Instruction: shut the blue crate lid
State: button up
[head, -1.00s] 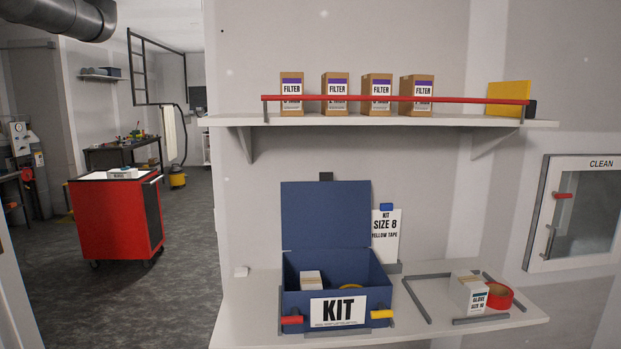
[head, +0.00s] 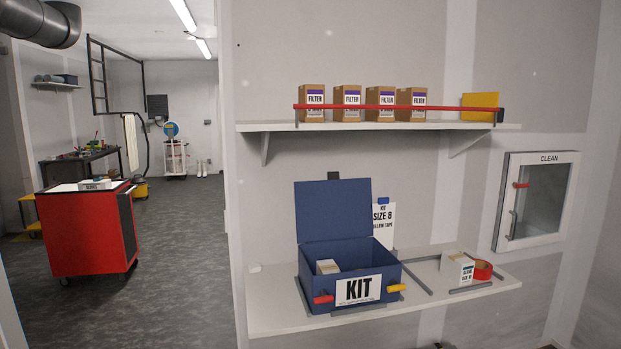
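The blue crate (head: 354,258) labelled KIT stands on the lower white shelf. Its blue lid (head: 334,209) is open, standing upright at the back edge. Inside the crate is a pale box (head: 327,267); the rest of the inside is hidden by the front wall. My gripper is not in view.
Right of the crate, a glove box (head: 457,269) and a red tape roll (head: 482,269) lie among grey rails. Above, a shelf (head: 400,127) holds filter boxes behind a red bar (head: 400,107). A red cart (head: 88,230) stands left on open floor.

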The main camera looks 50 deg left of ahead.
aim_at(332, 208)
jog(key=z, duration=0.15)
jog(key=k, duration=0.75)
jog(key=u, duration=2.2)
jog(key=i, duration=0.9)
jog(key=u, duration=0.1)
